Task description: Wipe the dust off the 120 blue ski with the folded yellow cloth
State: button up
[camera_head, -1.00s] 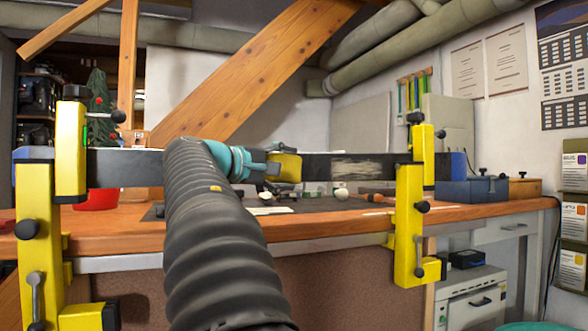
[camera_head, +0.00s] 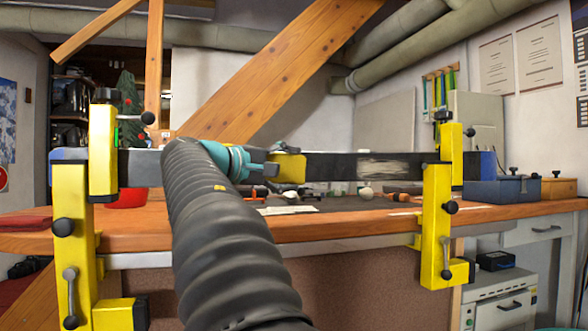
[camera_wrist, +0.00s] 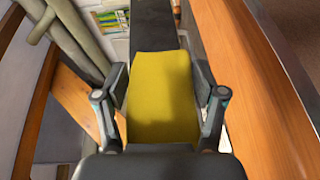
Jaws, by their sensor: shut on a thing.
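The ski (camera_head: 330,166) shows as a long dark bar with blue ends, held level between two yellow clamps. A pale dusty patch (camera_head: 383,168) lies on its right half, short of the right clamp. My gripper (camera_head: 272,167) is at the ski's middle, shut on the folded yellow cloth (camera_head: 291,168). The cloth is left of the dusty patch, apart from it. In the wrist view the cloth (camera_wrist: 160,85) sits between the fingers of my gripper (camera_wrist: 160,100), against the dark ski (camera_wrist: 150,25). Whether it presses on the ski cannot be told. My arm hides part of the ski.
The left clamp (camera_head: 72,235) and right clamp (camera_head: 436,215) stand up at the wooden bench's (camera_head: 350,226) front edge. Small tools, a red bowl (camera_head: 126,198) and a blue box (camera_head: 497,190) are on the bench behind. The ski's front is clear between cloth and right clamp.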

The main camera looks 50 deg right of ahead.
jog(key=shift+w+a+p, duration=0.3)
jog(key=shift+w+a, duration=0.35)
jog(key=shift+a, duration=0.35)
jog(key=shift+w+a+p, duration=0.25)
jog(key=shift+w+a, duration=0.35)
jog(key=shift+a, duration=0.4)
jog(key=shift+w+a+p, duration=0.3)
jog(key=shift+w+a, duration=0.35)
jog(key=shift+a, duration=0.35)
jog(key=s+a+b, duration=0.2)
jog(key=s+a, duration=0.1)
jog(key=s, duration=0.2)
jog(key=shift+s+b, duration=0.15)
jog(key=shift+b, duration=0.15)
jog(key=shift+s+a+b, duration=0.25)
jog(key=shift+s+a, duration=0.2)
jog(key=shift+s, duration=0.2)
jog(key=shift+s+a+b, duration=0.2)
jog(key=shift+s+a, duration=0.2)
jog(key=shift+s, duration=0.2)
